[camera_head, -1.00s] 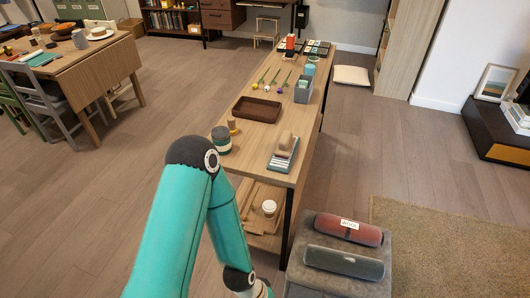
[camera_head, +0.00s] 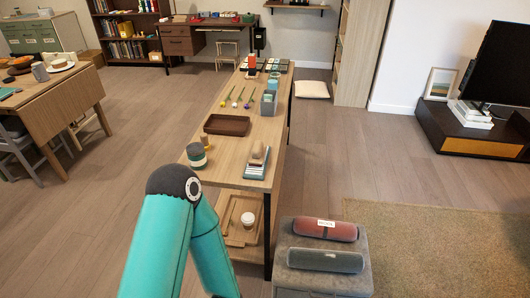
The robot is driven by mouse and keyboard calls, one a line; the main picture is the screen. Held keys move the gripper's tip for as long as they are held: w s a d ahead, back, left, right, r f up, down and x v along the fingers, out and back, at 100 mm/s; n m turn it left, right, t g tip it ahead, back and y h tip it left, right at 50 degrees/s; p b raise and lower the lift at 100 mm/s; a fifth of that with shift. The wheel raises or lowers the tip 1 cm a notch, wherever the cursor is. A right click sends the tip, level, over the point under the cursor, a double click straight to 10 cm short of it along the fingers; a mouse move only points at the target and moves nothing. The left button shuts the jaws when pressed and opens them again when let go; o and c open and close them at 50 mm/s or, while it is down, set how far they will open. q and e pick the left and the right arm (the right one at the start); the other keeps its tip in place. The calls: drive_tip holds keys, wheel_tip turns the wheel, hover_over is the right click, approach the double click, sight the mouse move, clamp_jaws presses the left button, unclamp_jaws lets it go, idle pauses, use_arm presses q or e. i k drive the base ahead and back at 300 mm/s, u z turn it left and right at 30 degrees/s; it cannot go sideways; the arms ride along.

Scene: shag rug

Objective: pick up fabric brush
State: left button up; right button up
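A wooden-handled item (camera_head: 257,151) that may be the fabric brush rests at the near right end of the long wooden table (camera_head: 225,165). It sits at a striped blue-and-white pad or cloth (camera_head: 256,168); at this size I cannot tell its bristles or whether it is the brush. One of my teal arms reaches in from the bottom, left of the table's near end, and bends back down. Its gripper is below the picture edge. My other arm and gripper do not show.
Wooden floor is clear left of the table.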

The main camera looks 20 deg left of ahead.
sight(256, 158)
drive_tip(key=i, duration=0.9)
drive_tip(key=u, duration=0.05)
